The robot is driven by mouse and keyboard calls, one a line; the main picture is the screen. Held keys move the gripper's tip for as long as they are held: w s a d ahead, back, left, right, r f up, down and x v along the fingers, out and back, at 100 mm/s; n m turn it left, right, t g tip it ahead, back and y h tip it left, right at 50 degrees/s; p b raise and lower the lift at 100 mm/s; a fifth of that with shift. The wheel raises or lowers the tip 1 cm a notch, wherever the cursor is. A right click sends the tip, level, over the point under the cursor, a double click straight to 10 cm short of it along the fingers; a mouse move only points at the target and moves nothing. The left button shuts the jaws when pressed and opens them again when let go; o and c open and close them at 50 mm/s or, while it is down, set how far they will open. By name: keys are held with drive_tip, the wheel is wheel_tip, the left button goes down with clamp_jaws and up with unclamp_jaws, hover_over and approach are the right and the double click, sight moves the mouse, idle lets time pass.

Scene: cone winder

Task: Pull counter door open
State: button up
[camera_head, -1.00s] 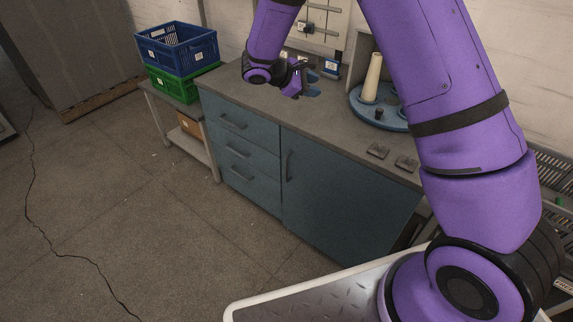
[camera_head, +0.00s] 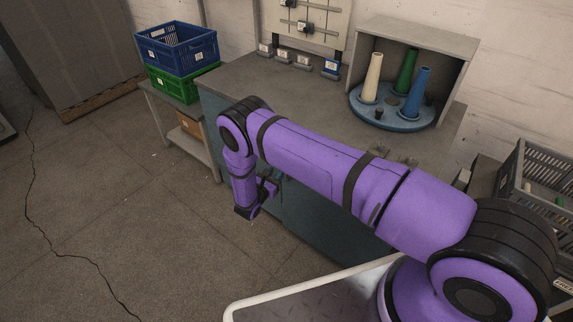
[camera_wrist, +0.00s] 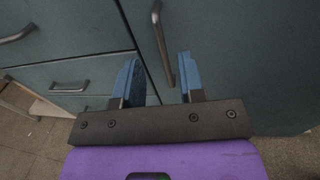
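The counter door (camera_head: 318,228) is a dark blue-grey panel low on the counter front, mostly behind my arm in the head view. In the wrist view the door (camera_wrist: 245,60) looks shut, flush beside the drawers. Its upright metal bar handle (camera_wrist: 161,42) is near the door's left edge. My gripper (camera_wrist: 159,66) is open, with its two blue fingers on either side of the handle's lower part. I cannot tell whether the fingertips reach fully around the bar. In the head view my gripper (camera_head: 268,189) is small and partly hidden at the counter front.
Drawers with bar handles (camera_wrist: 68,87) lie left of the door. On the counter top (camera_head: 300,100) stands a blue round tray (camera_head: 400,118) with cones. A side table holds a blue crate (camera_head: 175,47) and green crate (camera_head: 185,85). The floor in front is clear.

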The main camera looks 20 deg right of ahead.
drive_tip(key=w+d+f+n, duration=0.1)
drive_tip(key=w+d+f, duration=0.1)
drive_tip(key=w+d, duration=0.4)
drive_tip(key=shift+w+d+f+t+y, duration=0.3)
drive_tip(key=shift+w+d+f+t, duration=0.1)
drive_tip(key=shift+w, duration=0.1)
clamp_jaws()
